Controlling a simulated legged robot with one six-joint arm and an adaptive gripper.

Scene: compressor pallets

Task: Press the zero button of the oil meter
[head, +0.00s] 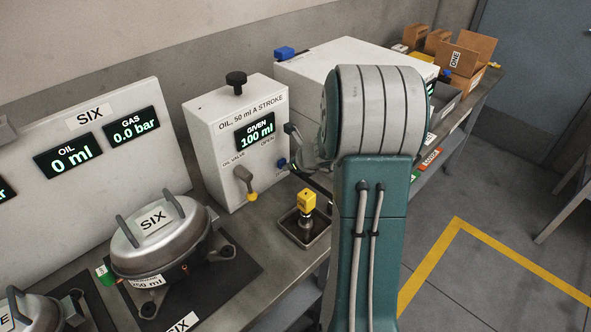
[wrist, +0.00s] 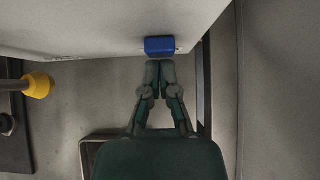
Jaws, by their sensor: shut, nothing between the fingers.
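The oil meter (head: 212,157) is a white box labelled "OIL, 50 ml A STROKE". Its display (head: 256,132) reads "GIVEN 100 ml". A blue button (head: 281,163) sits low on the right of its front; the label below it is partly hidden by my gripper. In the wrist view the blue button (wrist: 160,45) is straight ahead of my gripper (wrist: 160,66). The fingertips are shut and empty, right at the button's near face; I cannot tell if they touch it. In the head view my arm partly covers the gripper.
The oil valve lever (head: 245,182) with a yellow tip is left of the button. A yellow-topped fitting (head: 307,202) stands in a small tray (head: 290,231) below. Compressor SIX (head: 160,240) is at the left. A white box (head: 330,62) stands behind my arm.

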